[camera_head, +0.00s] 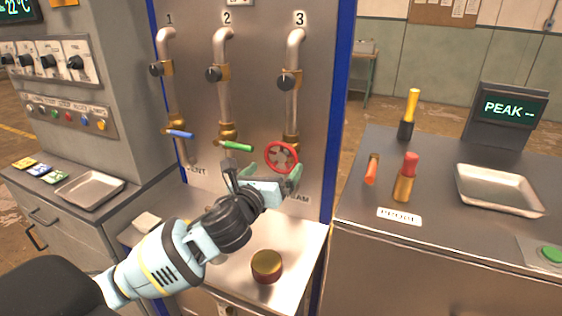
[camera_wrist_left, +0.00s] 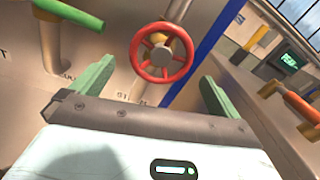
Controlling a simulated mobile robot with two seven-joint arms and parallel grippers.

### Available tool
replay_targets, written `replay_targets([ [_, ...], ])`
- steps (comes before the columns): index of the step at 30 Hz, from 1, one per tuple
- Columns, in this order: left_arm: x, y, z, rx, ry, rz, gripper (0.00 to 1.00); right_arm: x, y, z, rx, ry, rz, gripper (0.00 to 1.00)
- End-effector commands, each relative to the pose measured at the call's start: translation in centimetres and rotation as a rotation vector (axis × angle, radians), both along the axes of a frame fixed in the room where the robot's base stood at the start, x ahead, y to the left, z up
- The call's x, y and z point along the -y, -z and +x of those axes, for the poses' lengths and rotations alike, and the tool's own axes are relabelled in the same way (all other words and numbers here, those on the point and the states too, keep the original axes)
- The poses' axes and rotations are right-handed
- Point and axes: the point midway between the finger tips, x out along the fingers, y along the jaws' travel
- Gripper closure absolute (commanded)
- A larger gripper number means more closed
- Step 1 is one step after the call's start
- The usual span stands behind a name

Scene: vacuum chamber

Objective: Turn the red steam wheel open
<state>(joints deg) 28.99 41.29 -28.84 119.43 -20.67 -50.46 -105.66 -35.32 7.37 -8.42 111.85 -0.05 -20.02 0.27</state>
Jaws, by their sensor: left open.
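The red steam wheel (camera_head: 281,158) is mounted on the third pipe of the metal panel, above a partly hidden label. In the left wrist view the red wheel (camera_wrist_left: 162,52) shows whole, ahead of and between the two green fingertips. My left gripper (camera_head: 262,178) is open and just in front of and below the wheel. In the left wrist view the open gripper (camera_wrist_left: 155,85) has nothing between its fingers. I see no clear contact with the wheel. My right gripper is not in view.
A green lever (camera_head: 236,146) and a blue lever (camera_head: 180,134) stick out left of the wheel. The right bench holds tools, a tray (camera_head: 499,190) and a PEAK display (camera_head: 508,108).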

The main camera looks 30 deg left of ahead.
Motion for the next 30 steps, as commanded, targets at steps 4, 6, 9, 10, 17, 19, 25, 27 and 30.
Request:
replay_targets([
  [4,-0.1,-0.1,2.3,0.001,-0.001,-0.001,0.0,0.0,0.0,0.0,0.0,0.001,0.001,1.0],
  [6,-0.1,-0.1,3.2,0.002,0.0,-0.002,0.0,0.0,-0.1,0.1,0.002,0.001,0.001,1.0],
  [9,-0.2,-0.1,4.1,0.001,0.0,-0.002,0.0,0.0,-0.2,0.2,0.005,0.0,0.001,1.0],
  [10,-0.2,-0.1,4.4,0.001,0.0,-0.001,0.0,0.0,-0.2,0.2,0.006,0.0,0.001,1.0],
  [17,-0.2,0.0,5.2,-0.001,0.001,-0.001,0.0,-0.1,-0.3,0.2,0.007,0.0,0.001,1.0],
  [19,-0.2,0.0,5.2,-0.001,0.001,-0.001,0.0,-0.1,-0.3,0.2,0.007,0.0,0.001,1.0],
  [25,-0.3,0.0,5.2,-0.001,0.001,-0.001,0.07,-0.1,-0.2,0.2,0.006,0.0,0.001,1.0],
  [27,-0.3,0.0,5.2,-0.001,0.001,-0.001,0.16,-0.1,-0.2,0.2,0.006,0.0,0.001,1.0],
  [30,-0.3,0.0,5.2,0.0,0.001,-0.001,0.29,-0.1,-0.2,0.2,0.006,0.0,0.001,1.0],
])
